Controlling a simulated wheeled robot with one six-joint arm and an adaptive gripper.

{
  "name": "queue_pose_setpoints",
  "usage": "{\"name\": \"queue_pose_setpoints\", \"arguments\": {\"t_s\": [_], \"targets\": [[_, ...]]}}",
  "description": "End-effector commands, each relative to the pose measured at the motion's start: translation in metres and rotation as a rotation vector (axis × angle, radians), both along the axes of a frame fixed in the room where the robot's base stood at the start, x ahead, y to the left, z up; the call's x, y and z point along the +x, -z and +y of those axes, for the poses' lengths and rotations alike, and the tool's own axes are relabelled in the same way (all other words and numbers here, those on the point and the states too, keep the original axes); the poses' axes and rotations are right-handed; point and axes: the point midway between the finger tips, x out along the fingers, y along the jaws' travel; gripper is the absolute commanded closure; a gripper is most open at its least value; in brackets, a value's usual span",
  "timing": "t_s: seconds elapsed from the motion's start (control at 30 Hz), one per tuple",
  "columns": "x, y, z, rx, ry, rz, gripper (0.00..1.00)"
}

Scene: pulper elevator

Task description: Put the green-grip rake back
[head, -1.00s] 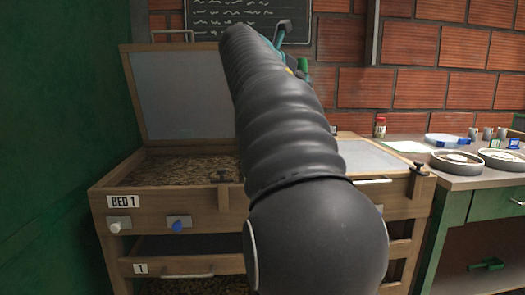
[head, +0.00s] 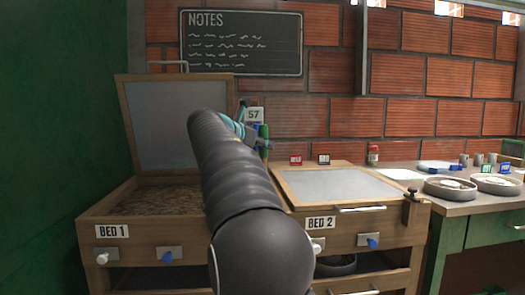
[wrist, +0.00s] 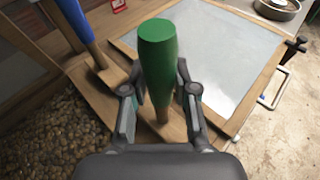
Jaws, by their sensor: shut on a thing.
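The green-grip rake (wrist: 158,55) is upright between the fingers of my gripper (wrist: 158,95) in the wrist view, its green grip rising above them. My gripper is shut on it. Below the grip, a short wooden part shows over the wooden strip between the two beds; I cannot tell whether it touches. Its rake head is hidden. In the head view, the green grip (head: 264,131) shows just past my arm, which hides most of the gripper. A blue-grip tool (wrist: 70,20) stands beside it to the left, at a wooden block.
Bed 1 (head: 88,213) is open, its lid (head: 175,120) raised, with brown bedding inside. Bed 2 (head: 380,210) has its pale lid down. A red card and a dark card stand behind it. The green bench (head: 478,228) at right holds round dishes.

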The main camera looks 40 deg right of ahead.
Motion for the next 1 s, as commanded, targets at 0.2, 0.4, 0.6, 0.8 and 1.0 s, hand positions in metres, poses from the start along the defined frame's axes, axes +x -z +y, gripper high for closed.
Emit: {"name": "queue_pose_setpoints", "arguments": {"t_s": [0.2,0.4,0.6,0.8,1.0], "targets": [[-0.0008,0.0061,0.0001,-0.001,0.000,-0.001,1.00],[-0.0008,0.0073,0.0001,-0.001,0.000,-0.001,1.00],[-0.0006,0.0100,0.0001,0.000,0.000,-0.001,0.49],[-0.0005,0.0101,0.0001,0.000,0.000,-0.001,0.47],[-0.0004,0.0055,0.0000,-0.001,0.000,-0.001,0.47]]}}
